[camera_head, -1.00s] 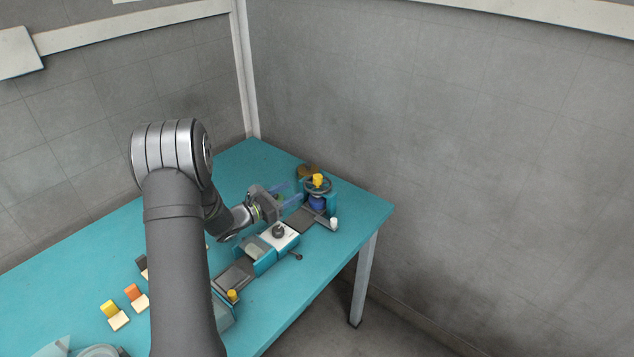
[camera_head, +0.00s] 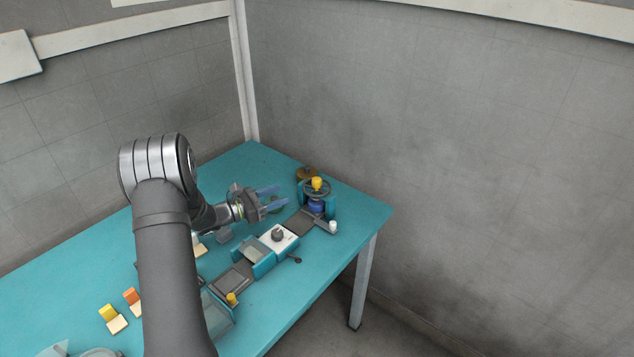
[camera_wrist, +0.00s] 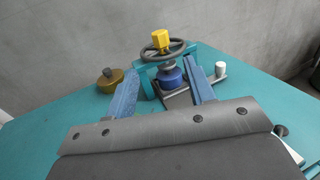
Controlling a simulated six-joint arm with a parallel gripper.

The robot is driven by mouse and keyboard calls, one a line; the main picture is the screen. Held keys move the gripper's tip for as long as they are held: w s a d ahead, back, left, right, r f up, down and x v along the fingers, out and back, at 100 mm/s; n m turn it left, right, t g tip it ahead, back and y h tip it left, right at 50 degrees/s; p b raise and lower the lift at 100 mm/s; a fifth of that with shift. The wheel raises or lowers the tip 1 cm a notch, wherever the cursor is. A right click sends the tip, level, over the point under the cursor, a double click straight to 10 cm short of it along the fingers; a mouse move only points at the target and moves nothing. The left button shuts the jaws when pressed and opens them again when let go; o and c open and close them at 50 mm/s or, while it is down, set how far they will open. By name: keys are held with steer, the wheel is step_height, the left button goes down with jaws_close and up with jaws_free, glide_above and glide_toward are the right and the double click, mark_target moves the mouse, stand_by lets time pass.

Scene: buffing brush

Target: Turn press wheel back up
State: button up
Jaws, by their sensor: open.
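The press (camera_head: 331,207) stands at the far right end of the table. Its dark wheel (camera_head: 318,193) lies level on top with a yellow knob (camera_head: 317,183) on it, over a blue press head (camera_head: 316,207). In the wrist view the wheel (camera_wrist: 163,50) and yellow knob (camera_wrist: 161,39) show just beyond my fingers. My gripper (camera_head: 279,199) is open and empty, to the left of the press. In the wrist view my gripper (camera_wrist: 165,88) has its blue fingers spread, with the press between them in the picture. They look apart from the wheel.
A brown round object with a dark knob (camera_head: 306,173) sits behind the press. Coloured blocks (camera_head: 132,296) stand at the left. The table's back is clear.

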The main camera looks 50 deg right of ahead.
mark_target(312, 183)
steer(key=x, duration=1.4)
steer(key=c, duration=0.9)
